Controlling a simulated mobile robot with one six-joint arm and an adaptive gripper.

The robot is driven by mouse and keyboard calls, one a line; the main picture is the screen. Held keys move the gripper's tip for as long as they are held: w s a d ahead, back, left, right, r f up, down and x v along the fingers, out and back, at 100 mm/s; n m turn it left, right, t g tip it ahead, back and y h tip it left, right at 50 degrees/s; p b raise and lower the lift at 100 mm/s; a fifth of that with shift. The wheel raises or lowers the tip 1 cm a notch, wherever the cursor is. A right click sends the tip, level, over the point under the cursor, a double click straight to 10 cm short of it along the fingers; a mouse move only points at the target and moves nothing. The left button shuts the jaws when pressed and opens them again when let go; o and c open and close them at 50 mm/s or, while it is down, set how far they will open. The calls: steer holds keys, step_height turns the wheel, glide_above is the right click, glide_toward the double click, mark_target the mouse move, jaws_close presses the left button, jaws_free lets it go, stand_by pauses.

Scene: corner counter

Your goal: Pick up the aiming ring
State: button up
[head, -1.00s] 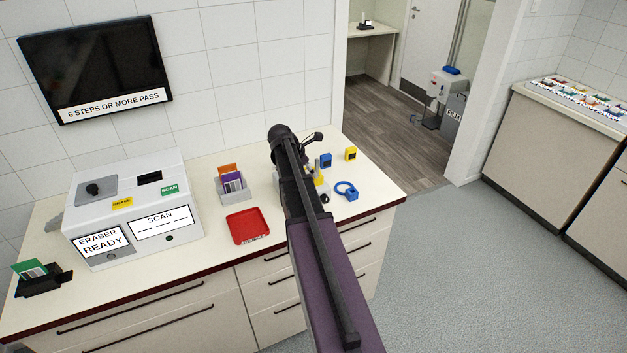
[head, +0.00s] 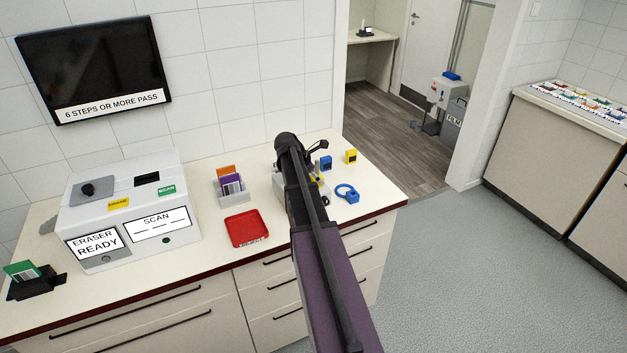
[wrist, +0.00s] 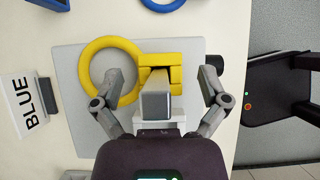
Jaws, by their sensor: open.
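A yellow aiming ring (wrist: 86,83) with a yellow block-shaped holder (wrist: 174,66) lies on a grey plate (wrist: 72,120) in the wrist view. My gripper (wrist: 162,78) is open above it, with one finger on each side of the yellow block. The left fingertip appears over the ring's opening; the right one is beside the block. Whether they touch cannot be told. A grey square post (wrist: 155,104) stands in front of the block. A blue ring with a block (head: 347,193) lies to the right in the head view, where my arm hides most of the yellow ring.
A blue block (head: 326,163) and a yellow block (head: 351,157) stand behind. A red tray (head: 247,229), a card holder (head: 232,191) and a white scanner (head: 130,215) stand left. The counter edge is close on the right.

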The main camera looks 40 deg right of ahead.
steer(key=c, duration=1.2)
steer(key=shift+r, duration=0.2)
step_height(320, 180, up, 18)
steer(key=p, duration=1.8)
steer(key=shift+f, duration=0.2)
